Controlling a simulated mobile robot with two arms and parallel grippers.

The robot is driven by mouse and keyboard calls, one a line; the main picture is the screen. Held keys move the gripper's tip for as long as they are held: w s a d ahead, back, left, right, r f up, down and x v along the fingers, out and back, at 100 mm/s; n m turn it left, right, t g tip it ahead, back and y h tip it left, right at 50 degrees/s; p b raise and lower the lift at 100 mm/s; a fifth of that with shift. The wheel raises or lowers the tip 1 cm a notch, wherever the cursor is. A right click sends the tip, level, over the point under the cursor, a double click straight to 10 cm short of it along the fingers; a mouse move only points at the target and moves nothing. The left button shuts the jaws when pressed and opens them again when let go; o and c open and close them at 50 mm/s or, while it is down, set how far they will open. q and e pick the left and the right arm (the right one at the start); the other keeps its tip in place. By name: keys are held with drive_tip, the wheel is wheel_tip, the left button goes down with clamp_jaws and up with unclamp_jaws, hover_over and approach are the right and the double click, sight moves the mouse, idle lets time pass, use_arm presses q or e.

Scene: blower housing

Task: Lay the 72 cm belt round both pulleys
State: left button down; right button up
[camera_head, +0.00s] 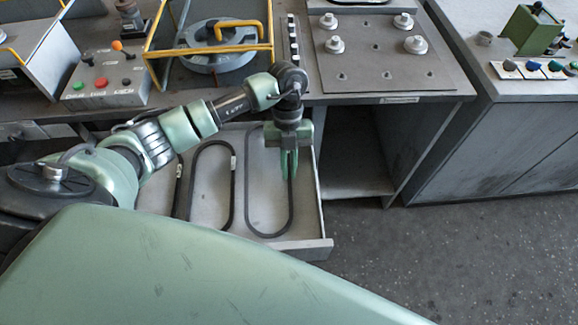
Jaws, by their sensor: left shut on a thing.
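Several dark belts lie in long loops in the open drawer (312,240). My left gripper (289,172) points down into the drawer at the right-hand belt (248,190). It is shut on the right side of that belt, and its fingers hide the gripped stretch. The rest of the loop appears to lie on the drawer floor. The middle belt (232,200) has a small pale tag. I cannot read any belt length. A large blue-grey wheel (228,63) sits behind a yellow frame on the bench; I cannot tell whether it is one of the pulleys. My right gripper is out of view.
A grey plate (375,70) with several silver knobs (415,44) lies on the bench above an open shelf (350,150). A control box (105,90) with coloured buttons stands left. The yellow frame (270,25) rises above the bench. Open floor (440,250) lies at right.

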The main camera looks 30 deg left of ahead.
use_arm(q)
drive_tip(key=shift+f, duration=0.3)
drive_tip(key=shift+f+b, duration=0.25)
drive_tip(key=shift+b, duration=0.05)
drive_tip(key=shift+f, duration=0.15)
idle(0.4)
drive_tip(key=shift+f, duration=0.25)
drive_tip(key=c, duration=1.5)
unclamp_jaws()
drive_tip(key=shift+o, duration=0.2)
drive_tip(key=shift+r, duration=0.15)
